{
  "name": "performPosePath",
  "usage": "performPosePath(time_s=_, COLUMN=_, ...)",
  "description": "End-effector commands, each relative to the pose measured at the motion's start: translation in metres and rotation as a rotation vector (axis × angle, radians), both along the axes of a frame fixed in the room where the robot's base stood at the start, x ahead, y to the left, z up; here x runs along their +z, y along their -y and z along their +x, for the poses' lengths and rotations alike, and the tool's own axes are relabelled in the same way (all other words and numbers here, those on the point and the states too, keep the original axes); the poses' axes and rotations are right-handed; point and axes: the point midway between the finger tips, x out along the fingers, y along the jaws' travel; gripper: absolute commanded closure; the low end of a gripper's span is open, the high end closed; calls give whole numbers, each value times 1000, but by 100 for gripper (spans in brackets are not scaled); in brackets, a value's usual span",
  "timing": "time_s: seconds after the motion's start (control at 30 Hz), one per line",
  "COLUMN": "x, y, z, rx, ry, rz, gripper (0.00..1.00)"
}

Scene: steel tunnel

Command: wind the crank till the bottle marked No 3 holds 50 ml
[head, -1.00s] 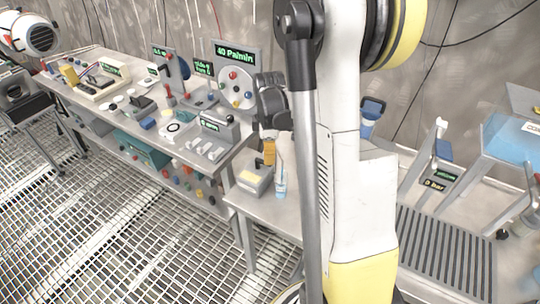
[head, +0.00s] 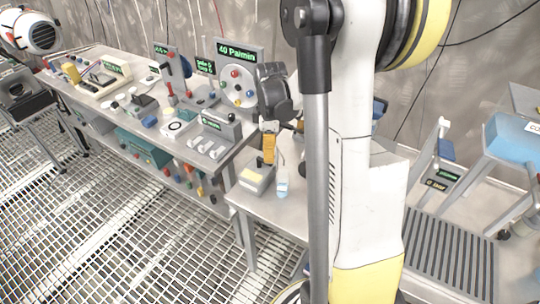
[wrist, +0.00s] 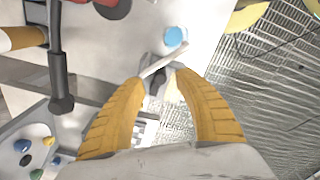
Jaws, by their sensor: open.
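My gripper (head: 268,150) hangs over the small grey pump box (head: 256,180) on the side table, with its yellow fingers pointing down. In the wrist view the gripper (wrist: 160,78) is open, its fingertips on either side of a grey part with a pale bar (wrist: 163,60), seemingly the crank. I cannot tell whether the fingers touch it. A small clear bottle (head: 282,186) stands just right of the box. A round blue thing (wrist: 174,36) beyond the bar in the wrist view seems to be the bottle from above. Its marking and level are too small to read.
The long bench (head: 150,120) at left holds several devices, including a dial board (head: 238,80) with a green "40 Pa/min" display. The side table (head: 262,207) is clear in front of the box. A ribbed platform (head: 448,250) lies at right.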

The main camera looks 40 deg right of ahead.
Motion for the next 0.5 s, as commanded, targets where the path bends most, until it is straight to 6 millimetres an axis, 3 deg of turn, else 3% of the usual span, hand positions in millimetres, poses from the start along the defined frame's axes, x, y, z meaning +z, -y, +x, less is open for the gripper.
performPosePath(time_s=0.3, x=70, y=0, z=0, rx=0, ry=0, rz=0, gripper=61)
performPosePath(time_s=0.5, x=93, y=0, z=0, rx=0, ry=0, rz=0, gripper=61)
